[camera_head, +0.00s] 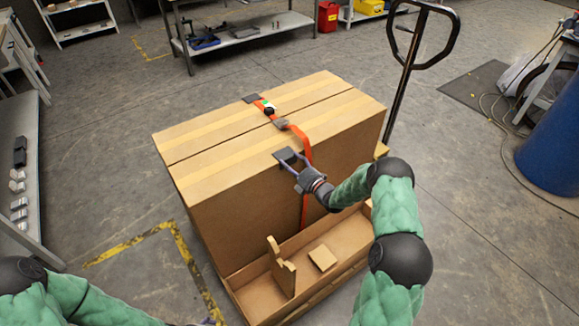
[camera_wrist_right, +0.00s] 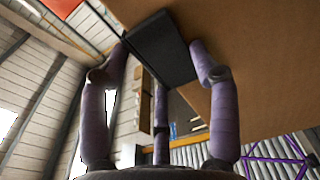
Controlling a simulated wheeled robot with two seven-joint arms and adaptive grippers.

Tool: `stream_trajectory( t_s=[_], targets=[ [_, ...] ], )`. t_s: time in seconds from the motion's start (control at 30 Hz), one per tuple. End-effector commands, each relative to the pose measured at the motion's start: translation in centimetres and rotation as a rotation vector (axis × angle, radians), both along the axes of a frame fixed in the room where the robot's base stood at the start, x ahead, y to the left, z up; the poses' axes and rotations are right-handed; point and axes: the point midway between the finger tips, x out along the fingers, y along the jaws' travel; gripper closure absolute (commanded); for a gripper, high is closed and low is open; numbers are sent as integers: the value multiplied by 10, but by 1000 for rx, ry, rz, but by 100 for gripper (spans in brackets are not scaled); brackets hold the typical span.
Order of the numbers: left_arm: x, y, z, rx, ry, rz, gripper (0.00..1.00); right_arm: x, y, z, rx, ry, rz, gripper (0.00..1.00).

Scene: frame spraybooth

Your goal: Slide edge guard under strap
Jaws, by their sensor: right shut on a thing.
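A large cardboard load (camera_head: 225,195), seemingly two cartons, carries an orange strap (camera_head: 307,152) over its top and down its near side. A black edge guard (camera_head: 284,156) is at the near top edge, just left of the strap. My right gripper (camera_head: 293,165) is shut on this guard, which also shows between the purple fingers in the right wrist view (camera_wrist_right: 160,50).
An open cardboard tray (camera_head: 258,297) with loose cardboard pieces (camera_head: 322,258) stands before the load. A black pallet-jack handle (camera_head: 408,70) rises behind it. Shelves (camera_head: 250,30) stand at the back, a blue drum (camera_head: 552,150) at the right. Floor left of the load is open.

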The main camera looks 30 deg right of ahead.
Motion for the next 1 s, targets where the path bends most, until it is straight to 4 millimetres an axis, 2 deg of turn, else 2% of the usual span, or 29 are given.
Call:
stream_trajectory(
  t_s=[1.0],
  targets=[
    [0,0,-23,0,0,0,11,5,-35,-1,-1,-1,0,58]
  ],
)
